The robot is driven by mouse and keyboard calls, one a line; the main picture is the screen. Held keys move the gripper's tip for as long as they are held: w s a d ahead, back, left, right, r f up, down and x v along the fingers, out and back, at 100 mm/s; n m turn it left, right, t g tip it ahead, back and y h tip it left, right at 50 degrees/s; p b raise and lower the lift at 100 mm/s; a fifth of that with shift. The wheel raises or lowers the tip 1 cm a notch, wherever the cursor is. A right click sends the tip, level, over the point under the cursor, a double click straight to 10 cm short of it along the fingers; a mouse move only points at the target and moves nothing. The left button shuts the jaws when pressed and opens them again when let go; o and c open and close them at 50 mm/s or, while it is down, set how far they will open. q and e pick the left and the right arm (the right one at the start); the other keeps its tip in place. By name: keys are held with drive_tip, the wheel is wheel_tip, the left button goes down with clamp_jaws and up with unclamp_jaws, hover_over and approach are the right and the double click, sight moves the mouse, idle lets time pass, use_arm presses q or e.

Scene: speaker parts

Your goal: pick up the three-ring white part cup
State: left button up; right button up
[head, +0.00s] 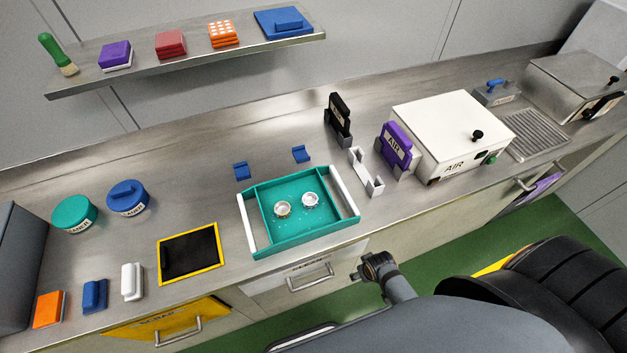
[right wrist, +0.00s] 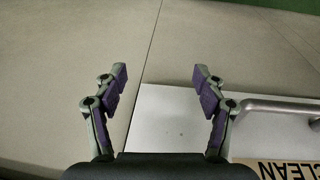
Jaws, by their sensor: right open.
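Two small white cups sit in the teal tray (head: 303,243) on the counter in the head view. One cup (head: 282,210) is left of the middle and the other cup (head: 310,200) is to its right. Their rings are too small to count, so I cannot tell which is the three-ring one. My right gripper (right wrist: 160,78) is open and empty in the right wrist view, facing pale cabinet fronts. Part of my right arm shows in front of the counter in the head view, below and right of the tray. My left gripper is out of view.
White handles stand at both tray ends. A drawer (head: 300,284) with a bar handle is below the tray. A yellow-edged black mat (head: 189,254) lies to the left, a white bracket (head: 366,172) and white box (head: 445,130) to the right. Blue blocks (head: 301,154) stand behind.

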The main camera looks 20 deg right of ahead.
drive_tip(key=w+a+r+p, duration=0.1)
drive_tip(key=w+r+p, duration=0.15)
drive_tip(key=r, duration=0.85)
drive_tip(key=w+a+r+p, duration=0.1)
drive_tip(key=r+p, duration=0.3)
drive_tip(key=r, duration=0.7)
drive_tip(key=w+r+p, duration=0.2)
drive_tip(key=r+p, duration=0.1)
drive_tip(key=r, duration=0.8)
drive_tip(key=n+g+y, duration=0.1)
drive_tip(key=n+g, duration=0.1)
drive_tip(key=n, duration=0.4)
hover_over(310, 198)
wheel_tip(310, 198, down, 8)
drive_tip(key=shift+s+a+r+p, duration=0.15)
drive_tip(key=shift+r+p, duration=0.1)
drive_tip(key=shift+p, duration=0.15)
drive_tip(key=shift+f, duration=0.45)
wheel_tip(310, 198, down, 5)
drive_tip(key=b, duration=0.3)
drive_tip(key=shift+f+b, duration=0.1)
drive_tip(key=shift+b, duration=0.25)
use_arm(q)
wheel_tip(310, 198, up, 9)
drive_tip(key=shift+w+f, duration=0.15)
use_arm(e)
drive_tip(key=shift+c, duration=0.2)
